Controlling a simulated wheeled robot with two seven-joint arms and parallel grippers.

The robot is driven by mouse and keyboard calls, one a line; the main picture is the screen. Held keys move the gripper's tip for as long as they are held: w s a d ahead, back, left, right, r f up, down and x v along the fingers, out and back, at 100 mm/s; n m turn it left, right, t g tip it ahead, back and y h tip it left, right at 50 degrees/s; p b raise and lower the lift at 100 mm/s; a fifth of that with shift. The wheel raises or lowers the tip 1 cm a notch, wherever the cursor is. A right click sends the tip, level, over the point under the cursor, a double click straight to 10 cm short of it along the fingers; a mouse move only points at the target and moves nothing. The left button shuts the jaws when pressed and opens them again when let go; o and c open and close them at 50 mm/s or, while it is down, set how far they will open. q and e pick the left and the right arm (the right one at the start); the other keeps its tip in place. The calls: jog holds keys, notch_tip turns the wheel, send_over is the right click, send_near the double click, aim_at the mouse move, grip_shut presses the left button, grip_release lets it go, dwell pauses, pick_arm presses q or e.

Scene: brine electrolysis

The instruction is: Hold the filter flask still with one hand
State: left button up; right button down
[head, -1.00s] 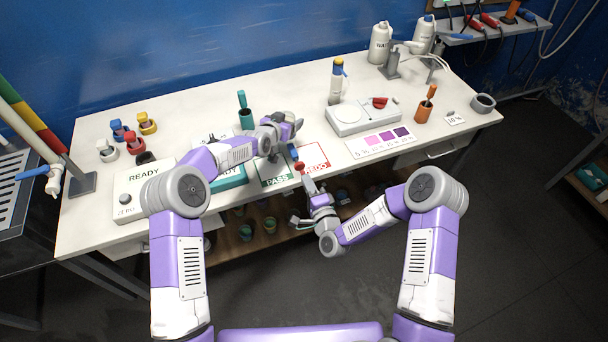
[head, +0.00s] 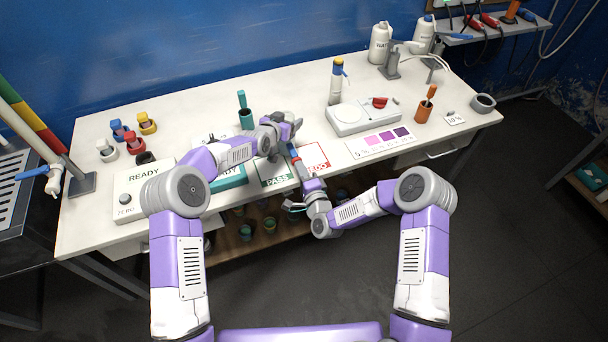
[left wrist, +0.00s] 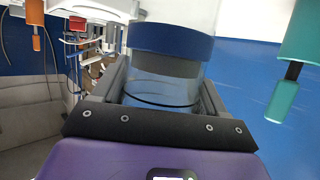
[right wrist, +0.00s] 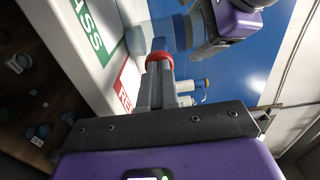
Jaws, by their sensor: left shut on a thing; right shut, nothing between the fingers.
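The filter flask shows in the left wrist view as a clear, bluish body (left wrist: 160,90) with a dark blue band (left wrist: 170,40) at one end. My left gripper (head: 288,138) is shut on it, a finger on each side, above the front of the bench. In the right wrist view the see-through flask (right wrist: 172,35) sits beside my left gripper (right wrist: 218,30). A red ring-like part (right wrist: 158,57) lies at the tips of my right gripper (right wrist: 158,75); I cannot tell whether they touch. My right gripper (head: 303,173) is shut and empty, just below the flask.
PASS (head: 276,181) and REDO (head: 318,164) cards lie under the grippers. A teal pot (head: 246,120) stands behind my left gripper. A grey scale (head: 362,118) and orange pot (head: 423,112) stand to the right. Containers sit on the shelf below.

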jog(key=shift+w+d, duration=0.1)
jog(key=v, duration=1.4)
dwell(0.5)
jog(key=shift+v, duration=1.25)
jog(key=shift+w, duration=0.1)
